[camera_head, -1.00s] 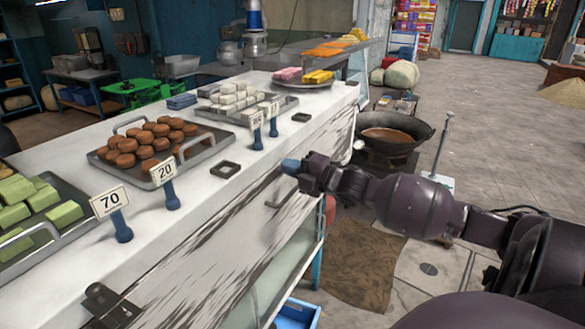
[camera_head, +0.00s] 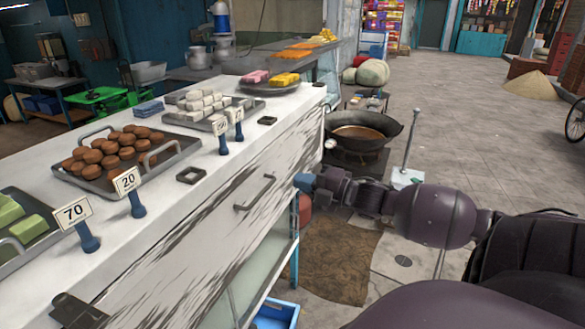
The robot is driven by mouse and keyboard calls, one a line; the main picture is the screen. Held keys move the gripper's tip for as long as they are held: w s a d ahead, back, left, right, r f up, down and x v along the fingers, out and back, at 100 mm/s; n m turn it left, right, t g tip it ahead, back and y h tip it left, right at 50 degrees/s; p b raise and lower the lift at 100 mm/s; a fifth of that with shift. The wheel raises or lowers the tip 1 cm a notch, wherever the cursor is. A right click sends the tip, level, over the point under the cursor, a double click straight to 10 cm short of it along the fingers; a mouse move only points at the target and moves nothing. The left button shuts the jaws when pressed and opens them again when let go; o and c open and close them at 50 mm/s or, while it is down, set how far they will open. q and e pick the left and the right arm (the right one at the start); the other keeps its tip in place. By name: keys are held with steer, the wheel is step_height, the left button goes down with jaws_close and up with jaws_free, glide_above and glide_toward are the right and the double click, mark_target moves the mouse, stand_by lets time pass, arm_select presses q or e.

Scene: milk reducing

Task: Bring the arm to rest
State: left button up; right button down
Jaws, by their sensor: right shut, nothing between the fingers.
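My right arm comes in from the right, a dark purple arm with a blue-tipped gripper (camera_head: 303,182). The gripper is shut and empty. It hangs in the air in front of the white counter (camera_head: 170,255), to the right of the counter's dark metal handle (camera_head: 255,193) and apart from it in the picture. My left gripper is not in view.
On the counter are a tray of brown sweets (camera_head: 112,185), a tray of green sweets (camera_head: 22,238) and price signs such as 70 (camera_head: 75,213). A wide pan (camera_head: 360,133) on a stove stands beyond the arm. Open floor (camera_head: 480,140) lies at the right.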

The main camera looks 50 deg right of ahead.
steer(key=shift+s+d, duration=0.1)
steer(key=shift+s, duration=0.05)
steer(key=s+a+f+m+g+h, duration=0.2)
steer(key=s+f+m+h, duration=0.1)
steer(key=f+m, duration=0.5)
steer(key=s+a+f+m+g+h, duration=0.25)
steer(key=s+f+m, duration=0.2)
steer(key=f, duration=0.65)
steer(key=s+a+f+m+g, duration=0.1)
steer(key=s+a+f+m, duration=0.3)
steer(key=a, duration=0.5)
steer(key=s+a+f+m+g, duration=0.1)
steer(key=s+a+f+m, duration=0.2)
steer(key=a+f, duration=0.3)
steer(key=a, duration=0.3)
steer(key=shift+s+a+f+m, duration=0.25)
steer(key=shift+s+f+m, duration=0.05)
steer(key=shift+s+m, duration=0.05)
